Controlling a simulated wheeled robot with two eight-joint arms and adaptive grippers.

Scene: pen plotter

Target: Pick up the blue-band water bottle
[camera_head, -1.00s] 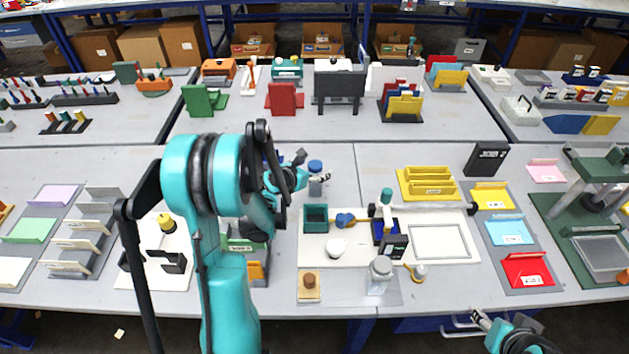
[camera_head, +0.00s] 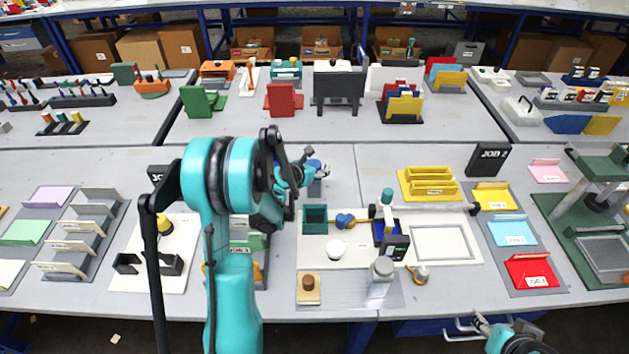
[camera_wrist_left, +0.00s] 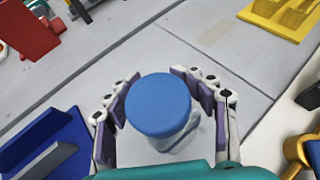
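The bottle has a round blue cap (camera_wrist_left: 159,105) and a pale, clear body (camera_wrist_left: 180,138) below it in the left wrist view. It stands upright on the grey table, and its lower body (camera_head: 315,188) shows in the head view, partly covered by my gripper. My left gripper (camera_head: 314,165) is at the bottle's top. In the left wrist view its fingers (camera_wrist_left: 155,92) are spread, one on each side of the cap, with little space beside it. I see no firm grip. My right gripper (camera_head: 482,324) is low at the table's front edge, too small to judge.
A yellow tray (camera_head: 430,184) is to the right.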

